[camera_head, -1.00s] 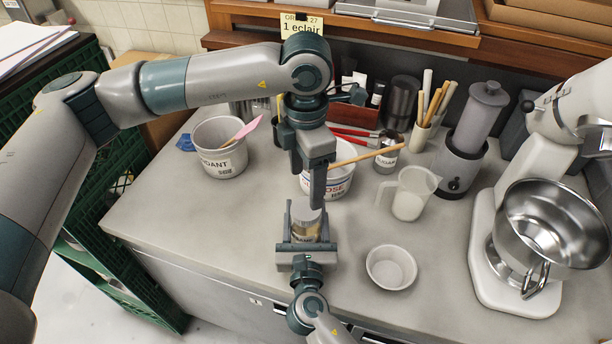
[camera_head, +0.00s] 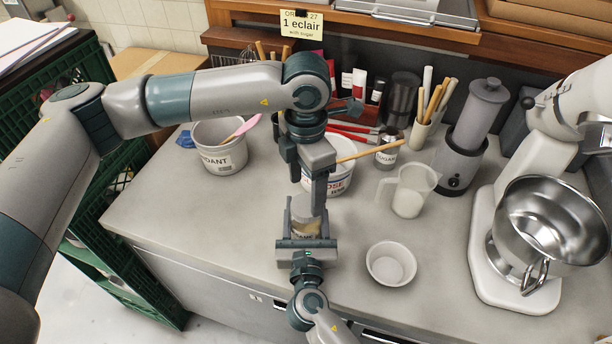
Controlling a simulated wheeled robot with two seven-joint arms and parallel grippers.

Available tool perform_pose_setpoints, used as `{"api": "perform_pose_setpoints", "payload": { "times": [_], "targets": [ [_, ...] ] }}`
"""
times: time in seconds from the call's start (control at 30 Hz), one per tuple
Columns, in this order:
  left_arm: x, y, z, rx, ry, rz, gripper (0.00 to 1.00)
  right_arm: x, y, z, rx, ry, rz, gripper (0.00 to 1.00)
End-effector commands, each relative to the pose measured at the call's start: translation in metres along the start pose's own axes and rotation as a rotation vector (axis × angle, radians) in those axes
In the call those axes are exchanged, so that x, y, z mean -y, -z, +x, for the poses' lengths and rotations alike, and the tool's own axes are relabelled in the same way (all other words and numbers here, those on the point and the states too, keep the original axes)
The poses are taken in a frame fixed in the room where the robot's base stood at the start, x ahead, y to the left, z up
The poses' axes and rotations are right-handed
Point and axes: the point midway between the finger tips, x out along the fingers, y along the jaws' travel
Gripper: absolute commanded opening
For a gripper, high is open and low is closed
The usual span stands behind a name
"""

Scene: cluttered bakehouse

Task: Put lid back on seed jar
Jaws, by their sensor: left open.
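The seed jar (camera_head: 304,230), a small clear jar with pale brown contents, is near the front edge of the worktop. My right gripper (camera_head: 306,240) comes in from the bottom and is closed around its lower part. A pale grey round piece, seemingly the lid (camera_head: 303,208), is at the top of the jar. I cannot tell whether it is fully seated. My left gripper (camera_head: 306,196) points down from above, directly over the jar, with its fingers open beside the grey piece. The fingers hide part of the jar's top.
A white glucose tub (camera_head: 341,180) with a wooden-handled tool stands close behind the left gripper. A fondant pot (camera_head: 222,158) is at left. A measuring jug (camera_head: 411,190), a small bowl (camera_head: 391,264) and a mixer bowl (camera_head: 548,225) are at right. The worktop left of the jar is clear.

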Motion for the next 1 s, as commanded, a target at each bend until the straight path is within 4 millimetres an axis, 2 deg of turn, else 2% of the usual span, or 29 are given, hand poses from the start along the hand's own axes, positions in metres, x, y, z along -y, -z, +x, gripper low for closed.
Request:
{"api": "perform_pose_setpoints", "payload": {
  "times": [0.1, 0.33, 0.73, 0.9, 1.0],
  "targets": [
    [0.001, 0.001, 0.017, -0.002, 0.002, 0.0, 0.66, 0.0, 0.001, 0.0, -0.002, 0.0, -0.001, 0.0],
    [0.0, 0.0, 0.039, -0.001, 0.001, 0.001, 0.66, 0.0, 0.001, 0.0, -0.002, 0.0, -0.001, 0.0],
    [0.0, 0.0, 0.044, 0.001, -0.001, 0.001, 0.66, 0.0, 0.001, 0.0, -0.002, 0.0, -0.001, 0.0],
    [0.0, 0.0, 0.044, 0.0, -0.001, 0.001, 0.26, 0.0, 0.001, 0.0, -0.002, 0.0, -0.001, 0.0],
    [0.0, 0.0, 0.044, 0.0, -0.001, 0.003, 0.24, 0.0, 0.001, 0.0, -0.002, 0.0, -0.001, 0.0]
  ]
}}
